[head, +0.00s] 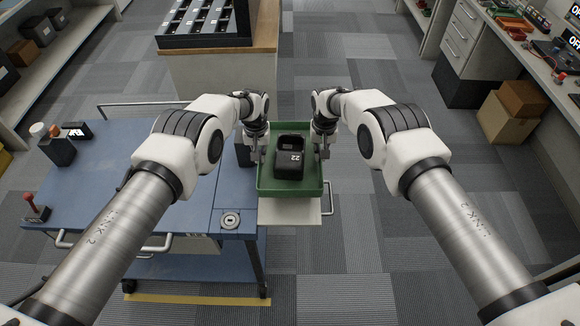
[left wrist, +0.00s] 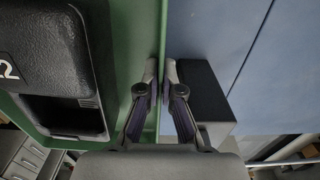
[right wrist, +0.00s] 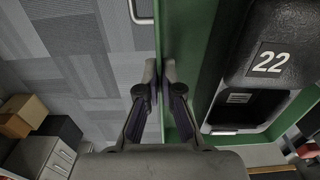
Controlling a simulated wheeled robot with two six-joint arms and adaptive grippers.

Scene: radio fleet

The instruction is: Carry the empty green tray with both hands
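The green tray (head: 262,184) is in the middle of the head view, between my two hands. It is not empty: a black case marked 22 (head: 289,162) stands in it. My left gripper (head: 256,157) is shut on the tray's left wall; in the left wrist view its fingers (left wrist: 160,80) lie on both sides of the green rim (left wrist: 163,30). My right gripper (head: 322,152) is shut on the right wall; in the right wrist view its fingers (right wrist: 160,75) straddle the rim (right wrist: 161,30). I cannot tell whether the tray's underside touches anything.
A blue cart (head: 110,180) stands to the left, with a dark box (left wrist: 203,90) on it close to my left fingers. A pale board (head: 290,213) shows below the tray's front. A wooden-topped counter (head: 220,70) is ahead. Cardboard boxes (head: 508,120) stand at right. Carpet right of the tray is clear.

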